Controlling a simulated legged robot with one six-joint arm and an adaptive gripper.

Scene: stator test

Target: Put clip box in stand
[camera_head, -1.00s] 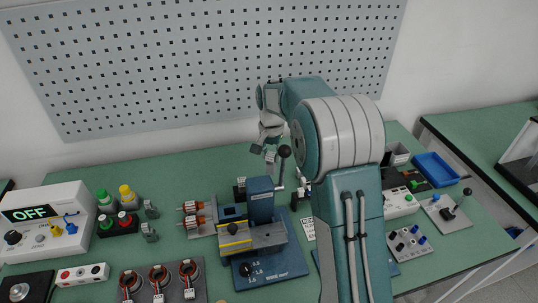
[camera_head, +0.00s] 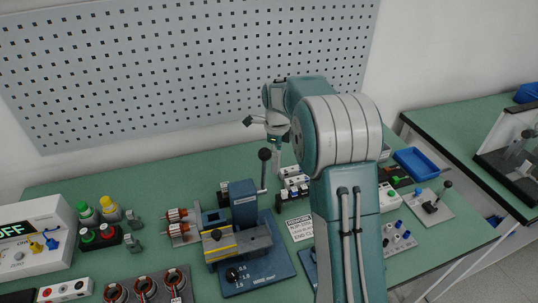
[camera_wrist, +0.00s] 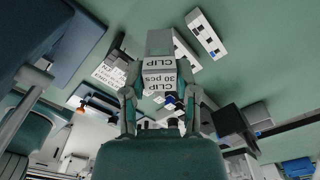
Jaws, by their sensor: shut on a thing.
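A pale box marked "CLIP" and "30 pcs" (camera_wrist: 160,77) is in the middle of the wrist view, between the two fingers of my gripper (camera_wrist: 160,98). The fingers are shut on its two sides and hold it. In the head view my gripper (camera_head: 266,128) is small and far off, behind the lever press, near the back of the bench. I cannot make out the box clearly there. White and black blocks (camera_head: 293,183) stand below and to the right of the gripper. I cannot tell which thing is the stand.
A blue lever press (camera_head: 243,210) stands in front of my gripper. A printed card (camera_head: 298,228) lies right of it. A blue tray (camera_head: 415,163) is at the back right. A perforated board (camera_head: 190,70) rises behind.

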